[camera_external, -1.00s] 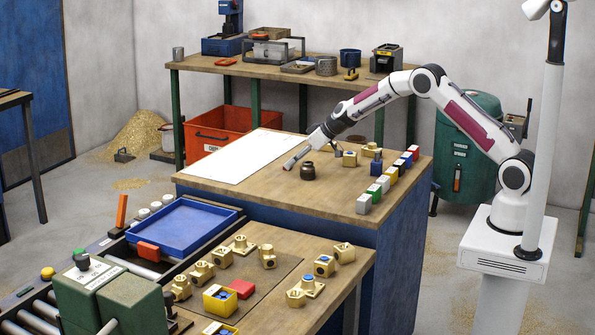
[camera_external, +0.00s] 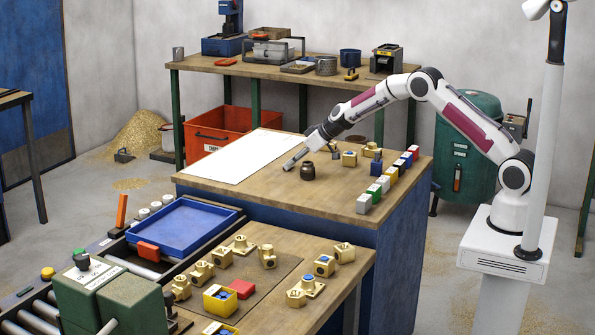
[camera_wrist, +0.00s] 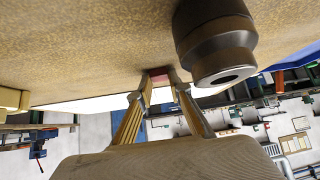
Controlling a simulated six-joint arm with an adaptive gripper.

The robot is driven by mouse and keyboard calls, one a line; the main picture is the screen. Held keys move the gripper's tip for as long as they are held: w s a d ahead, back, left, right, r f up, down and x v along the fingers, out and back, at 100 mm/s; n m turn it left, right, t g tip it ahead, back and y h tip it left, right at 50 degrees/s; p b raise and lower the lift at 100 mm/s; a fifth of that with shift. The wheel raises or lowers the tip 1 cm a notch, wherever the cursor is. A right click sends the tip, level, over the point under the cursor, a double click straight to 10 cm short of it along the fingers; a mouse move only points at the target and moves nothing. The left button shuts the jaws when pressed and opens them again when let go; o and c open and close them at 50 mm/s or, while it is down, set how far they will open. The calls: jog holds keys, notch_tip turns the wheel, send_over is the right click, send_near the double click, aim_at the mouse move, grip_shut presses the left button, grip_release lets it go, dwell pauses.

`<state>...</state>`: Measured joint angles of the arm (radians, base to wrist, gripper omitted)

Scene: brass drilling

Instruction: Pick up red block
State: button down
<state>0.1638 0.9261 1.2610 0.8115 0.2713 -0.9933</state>
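Another red block (camera_external: 241,289) lies on the front table beside a yellow bin. My gripper (camera_external: 288,166) is low over the bench, left of the dark jar (camera_external: 307,173) and well away from both blocks. In the wrist view my fingertips (camera_wrist: 158,77) are slightly apart, with a small reddish patch between them. I cannot tell whether it is held or behind them. The jar (camera_wrist: 215,45) is close to the right finger there.
A brass fitting (camera_external: 349,159) stands right of the jar. A white sheet (camera_external: 238,156) covers the bench's left part. Brass parts crowd the front table.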

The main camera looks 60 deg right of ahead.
jog(key=shift+r, duration=0.2)
notch_tip(320, 180, up, 10)
jog(key=shift+f, duration=0.2)
dwell(0.6)
